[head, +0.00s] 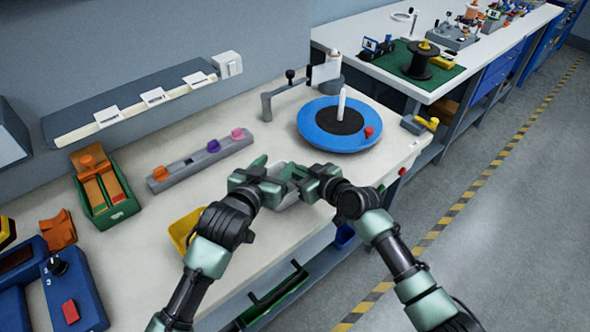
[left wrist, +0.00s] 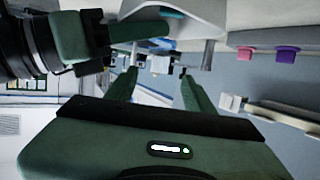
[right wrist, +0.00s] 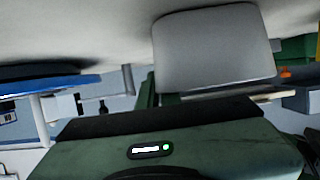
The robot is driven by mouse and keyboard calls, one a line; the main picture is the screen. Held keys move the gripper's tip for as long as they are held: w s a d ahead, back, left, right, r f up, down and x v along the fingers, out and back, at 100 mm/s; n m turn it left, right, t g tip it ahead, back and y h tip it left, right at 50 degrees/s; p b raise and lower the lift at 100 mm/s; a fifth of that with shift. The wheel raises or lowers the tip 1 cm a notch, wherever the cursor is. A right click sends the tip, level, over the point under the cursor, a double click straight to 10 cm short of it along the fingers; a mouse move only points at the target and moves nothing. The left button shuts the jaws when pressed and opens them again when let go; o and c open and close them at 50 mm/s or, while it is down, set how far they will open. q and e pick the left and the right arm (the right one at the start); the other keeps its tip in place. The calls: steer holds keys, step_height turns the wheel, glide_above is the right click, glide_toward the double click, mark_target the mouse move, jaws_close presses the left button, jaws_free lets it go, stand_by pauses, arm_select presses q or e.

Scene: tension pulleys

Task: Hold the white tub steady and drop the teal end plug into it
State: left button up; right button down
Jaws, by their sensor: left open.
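The white tub (head: 285,169) stands on the bench between my two grippers, largely hidden behind them in the head view. It fills the upper middle of the right wrist view (right wrist: 215,45) and shows at the top of the left wrist view (left wrist: 205,14). My left gripper (head: 268,177) is open beside the tub; its two fingers stand apart with nothing between them in the left wrist view (left wrist: 160,85). My right gripper (head: 299,180) is at the tub's right side; its grip is unclear. A small teal patch (left wrist: 172,13) shows against the tub, possibly the end plug.
A blue turntable (head: 310,133) with a white post stands behind to the right. A grey rail (head: 198,165) with coloured knobs lies behind to the left. A yellow bin (head: 180,231) sits near the front edge, close to my left arm. The green tray (head: 120,210) is farther left.

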arm_select(q)
steer(key=v, duration=1.2)
arm_select(e)
steer(key=shift+f, duration=0.15)
arm_select(q)
steer(key=shift+r, duration=0.1)
arm_select(e)
steer(key=c, duration=1.5)
jaws_free()
steer(key=shift+c, duration=0.2)
